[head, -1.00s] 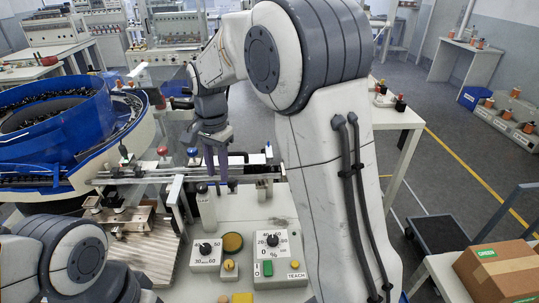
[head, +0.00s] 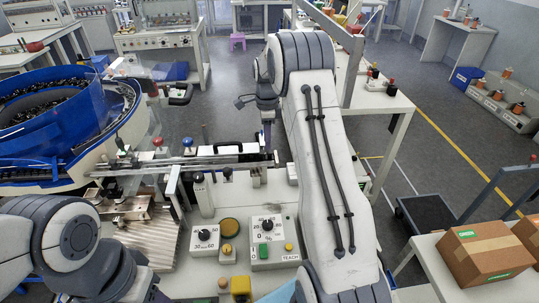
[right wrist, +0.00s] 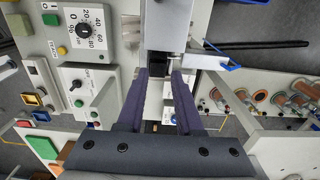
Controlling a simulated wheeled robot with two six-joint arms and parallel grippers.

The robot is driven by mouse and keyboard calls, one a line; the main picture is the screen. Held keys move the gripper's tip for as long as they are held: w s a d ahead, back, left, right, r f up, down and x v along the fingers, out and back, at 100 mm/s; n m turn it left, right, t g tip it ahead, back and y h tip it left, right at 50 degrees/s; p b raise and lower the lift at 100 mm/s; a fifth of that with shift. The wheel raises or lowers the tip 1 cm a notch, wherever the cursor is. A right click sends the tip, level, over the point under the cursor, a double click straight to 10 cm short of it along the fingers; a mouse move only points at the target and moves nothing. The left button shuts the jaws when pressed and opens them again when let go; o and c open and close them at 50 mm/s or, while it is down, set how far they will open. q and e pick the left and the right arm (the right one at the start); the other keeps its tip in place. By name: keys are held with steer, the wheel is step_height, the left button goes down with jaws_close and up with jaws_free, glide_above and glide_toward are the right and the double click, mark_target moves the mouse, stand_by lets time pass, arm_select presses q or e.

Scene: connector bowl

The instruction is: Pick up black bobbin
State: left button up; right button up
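My right gripper (head: 267,137) reaches away from me over the far end of the rail, partly hidden behind its own arm in the head view. In the right wrist view its two purple fingers (right wrist: 160,85) stand apart, with a gap between them. A dark patch shows in that gap; I cannot tell what it is. Small dark bobbin-like pieces with red show on the white side table, one nearer (head: 391,88) and one farther (head: 374,71), right of my right gripper and apart from it. My left arm is at the lower left; its gripper does not show.
A blue bowl feeder (head: 60,125) stands at left. A control panel with knobs (head: 268,237) is in front. Copper-coloured spools (right wrist: 257,96) show at right in the wrist view. A cardboard box (head: 487,258) is at lower right. The floor beyond the rail is open.

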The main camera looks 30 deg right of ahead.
mark_target(270, 152)
steer(key=f, duration=0.1)
steer(key=f+p, duration=0.1)
steer(key=f, duration=0.1)
steer(key=shift+s+d+f, duration=0.2)
steer(key=shift+s+f, duration=0.1)
steer(key=shift+f, duration=0.35)
jaws_close()
steer(key=shift+r, duration=0.1)
